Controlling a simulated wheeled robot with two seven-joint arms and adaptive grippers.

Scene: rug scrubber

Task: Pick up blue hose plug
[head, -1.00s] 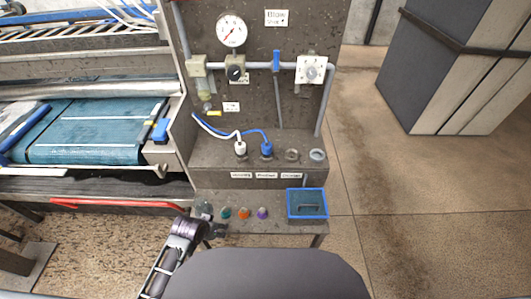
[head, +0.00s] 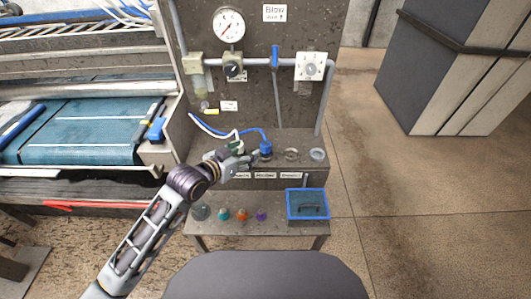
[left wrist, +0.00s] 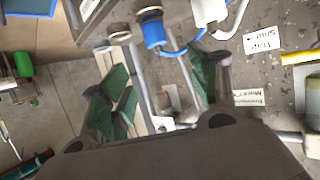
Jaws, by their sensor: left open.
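The blue hose plug (head: 265,152) stands upright on the upper ledge of the panel, with a blue hose running from its top up to the left. It also shows in the left wrist view (left wrist: 154,33), beyond my fingers. My left gripper (head: 249,160) is just left of the blue plug, at about ledge height. Its green-padded fingers (left wrist: 158,82) are spread, with no plug between them. Whether a finger touches the plug I cannot tell. The white hose plug (left wrist: 209,12) shows beside the blue one in the left wrist view. In the head view my gripper mostly hides it.
Two empty round sockets (head: 291,154) sit on the ledge right of the blue plug. A lower shelf holds small coloured fittings (head: 242,214) and a blue-rimmed box (head: 307,204). A rug machine (head: 85,135) stands at left.

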